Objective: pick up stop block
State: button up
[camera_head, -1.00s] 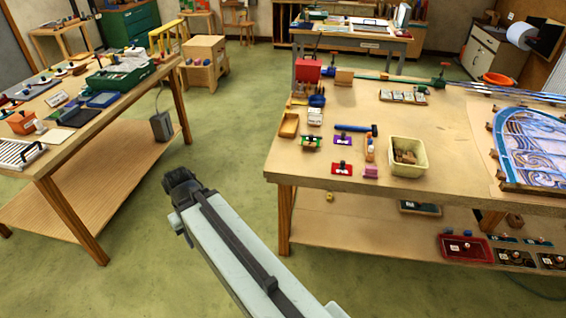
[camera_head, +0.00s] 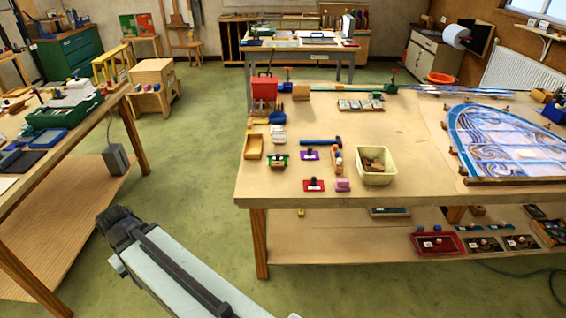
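I cannot tell for sure which thing is the stop block. A small tan wooden block (camera_head: 301,92) stands near the back left of the right-hand workbench (camera_head: 410,130), beside a red box. Several brown wooden pieces (camera_head: 373,165) lie in a cream bin (camera_head: 375,178) near the bench's front edge. My pale arm link with a dark joint at its end reaches up from the bottom of the view, left of this bench and over the floor. No gripper fingers show, and the arm is clear of the bench.
A leaded panel (camera_head: 510,142) lies on the bench's right side. A hammer (camera_head: 320,142), a red box (camera_head: 264,88) and small coloured items stand on its left. A second cluttered bench (camera_head: 108,103) is at the left. Green floor (camera_head: 195,165) is free between the benches.

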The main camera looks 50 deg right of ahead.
aim_at(275, 165)
jog(key=z, duration=0.4)
jog(key=i, duration=1.35)
jog(key=z, duration=0.05)
jog(key=k, duration=0.75)
jog(key=z, duration=0.2)
jog(key=i, duration=0.9)
jog(key=u, duration=0.05)
